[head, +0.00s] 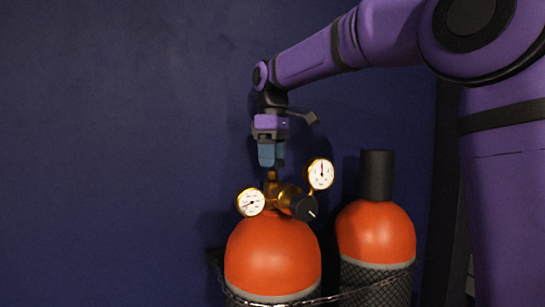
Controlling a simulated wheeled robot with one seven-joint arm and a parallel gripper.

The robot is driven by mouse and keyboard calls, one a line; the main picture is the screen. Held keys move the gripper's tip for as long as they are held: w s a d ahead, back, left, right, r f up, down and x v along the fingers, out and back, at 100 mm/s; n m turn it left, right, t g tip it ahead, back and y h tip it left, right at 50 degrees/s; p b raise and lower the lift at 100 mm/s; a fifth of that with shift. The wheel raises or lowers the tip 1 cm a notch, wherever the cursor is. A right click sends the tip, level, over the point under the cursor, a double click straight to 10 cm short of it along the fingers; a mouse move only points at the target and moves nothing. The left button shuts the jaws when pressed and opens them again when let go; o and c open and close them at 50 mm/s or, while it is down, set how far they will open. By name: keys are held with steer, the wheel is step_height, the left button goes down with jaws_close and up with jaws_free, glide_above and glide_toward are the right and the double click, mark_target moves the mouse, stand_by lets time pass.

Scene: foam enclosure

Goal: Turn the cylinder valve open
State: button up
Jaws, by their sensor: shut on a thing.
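An orange gas cylinder (272,254) stands upright at the lower middle of the head view. A brass valve and regulator assembly (272,186) sits on its top, with a black knob (304,207) on its right side. One white-faced gauge (251,202) is at the left of the assembly and another (321,173) at the upper right. My gripper (271,165) points straight down onto the top of the brass valve, above the cylinder. Its blue-grey fingers are shut on the valve's top, and they hide the part between them.
A second orange cylinder (375,232) with a black cap (376,177) stands close on the right. A chain (340,297) runs across the front of both cylinders. A dark blue wall (110,130) is behind, and the space left of the cylinders looks clear.

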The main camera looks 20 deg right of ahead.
steer(key=o, duration=0.9)
steer(key=shift+r, duration=0.1)
step_height(320, 180, up, 11)
steer(key=shift+f, duration=0.2)
stand_by(0.3)
